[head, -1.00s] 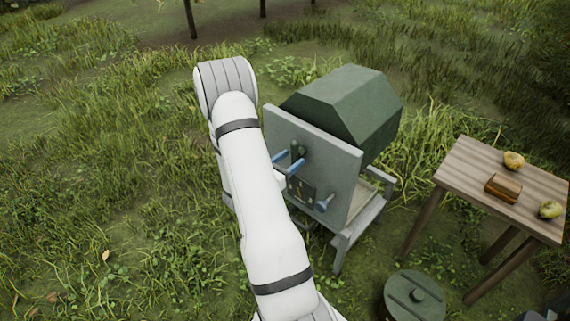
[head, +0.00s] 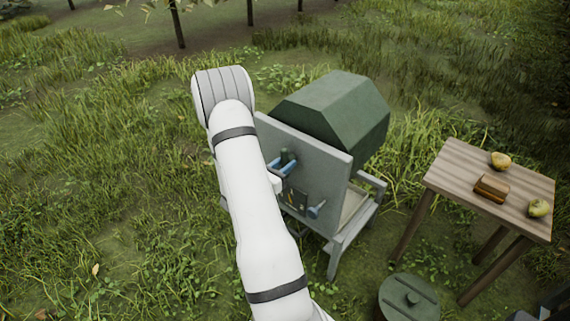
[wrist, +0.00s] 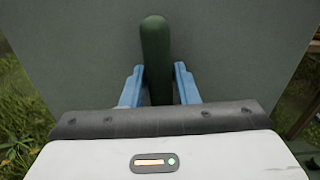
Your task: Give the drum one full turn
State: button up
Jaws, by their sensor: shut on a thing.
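The drum (head: 335,112) is a dark green, flat-sided body behind a grey upright panel (head: 310,150) on a grey stand. A dark green crank handle (head: 285,155) sticks out of the panel's front. In the wrist view, the handle (wrist: 156,40) stands upright between the two blue fingers of my gripper (wrist: 158,75). My gripper (head: 280,160) is shut on the handle, close in front of the panel. My arm covers the left of the stand in the head view.
A dark plate (head: 293,197) and a blue-grey knob (head: 316,211) sit lower on the panel. Grass surrounds the stand.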

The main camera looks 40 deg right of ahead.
grip_shut()
jog(key=m+b, duration=0.2)
jog(key=b, duration=0.1)
jog(key=shift+f, duration=0.3)
jog(key=shift+m+b, duration=1.15)
jog(key=shift+m, duration=0.05)
jog(key=shift+r+m+b, duration=0.3)
jog(key=shift+m+b, duration=0.1)
jog(key=shift+m, duration=0.3)
jog(key=shift+f+m+b, duration=0.35)
jog(key=shift+m+b, duration=0.25)
jog(key=shift+b, duration=0.55)
jog(key=m+b, duration=0.3)
jog(key=b, duration=0.1)
jog(key=shift+b, duration=0.35)
jog(key=shift+r+m+b, duration=0.35)
jog(key=shift+m+b, duration=0.05)
jog(key=shift+m, duration=0.2)
